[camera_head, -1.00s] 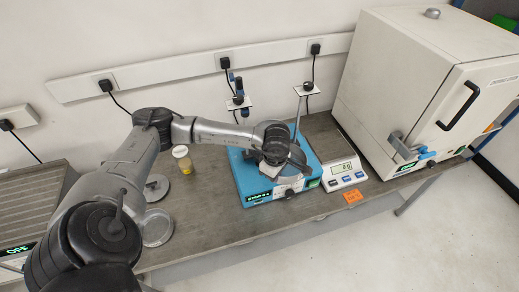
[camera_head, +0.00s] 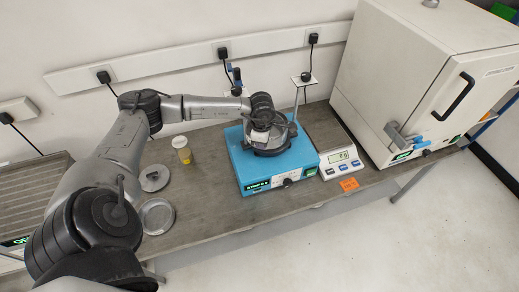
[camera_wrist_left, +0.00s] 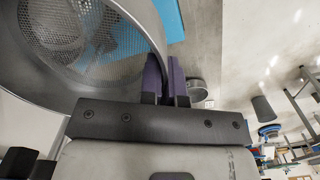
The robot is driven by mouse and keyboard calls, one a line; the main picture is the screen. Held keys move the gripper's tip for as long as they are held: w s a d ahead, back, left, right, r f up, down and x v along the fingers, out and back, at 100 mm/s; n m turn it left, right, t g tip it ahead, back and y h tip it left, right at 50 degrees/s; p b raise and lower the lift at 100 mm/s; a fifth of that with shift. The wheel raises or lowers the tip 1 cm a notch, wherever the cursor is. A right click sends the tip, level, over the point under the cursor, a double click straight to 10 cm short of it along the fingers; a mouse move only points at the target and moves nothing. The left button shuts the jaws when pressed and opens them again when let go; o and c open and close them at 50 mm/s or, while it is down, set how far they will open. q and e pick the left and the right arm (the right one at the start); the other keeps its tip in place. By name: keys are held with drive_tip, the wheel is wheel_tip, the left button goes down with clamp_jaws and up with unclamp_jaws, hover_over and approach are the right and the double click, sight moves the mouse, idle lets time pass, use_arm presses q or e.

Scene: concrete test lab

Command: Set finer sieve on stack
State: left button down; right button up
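My left gripper (camera_wrist_left: 166,72) shows its two purple fingers at the rim of a round metal sieve (camera_wrist_left: 62,28) in the left wrist view, closed on its wall. Fine mesh fills the sieve, with blue and grey shapes behind it. In the head view my left wrist (camera_head: 264,112) is over the blue shaker (camera_head: 250,175). It hides most of the sieve and any stack there. Whether the sieve touches what is below cannot be told. A shallow round metal dish or sieve (camera_head: 157,216) and a round metal lid (camera_head: 154,178) lie on the bench. My right gripper is out of view.
A yellow-filled jar (camera_head: 182,150) stands left of the shaker. A balance (camera_head: 340,160) and a large white oven (camera_head: 400,75) stand to its right. Thin upright rods with small plates (camera_head: 303,80) rise behind the shaker. The bench front left of the shaker (camera_head: 205,215) is clear.

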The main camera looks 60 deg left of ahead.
use_arm(q)
drive_tip(key=w+a+b, duration=0.2)
drive_tip(key=w+a, duration=0.1)
drive_tip(key=shift+w+a+f, duration=0.15)
drive_tip(key=shift+w+a, duration=0.1)
drive_tip(key=shift+a, duration=0.05)
drive_tip(key=shift+w+a+b, duration=0.65)
drive_tip(key=shift+w+a, duration=0.45)
drive_tip(key=shift+a, duration=0.05)
drive_tip(key=shift+w+a, duration=0.25)
drive_tip(key=shift+f+b, duration=0.25)
drive_tip(key=shift+b, duration=0.05)
drive_tip(key=shift+f, duration=0.1)
idle(0.8)
drive_tip(key=shift+f, duration=0.25)
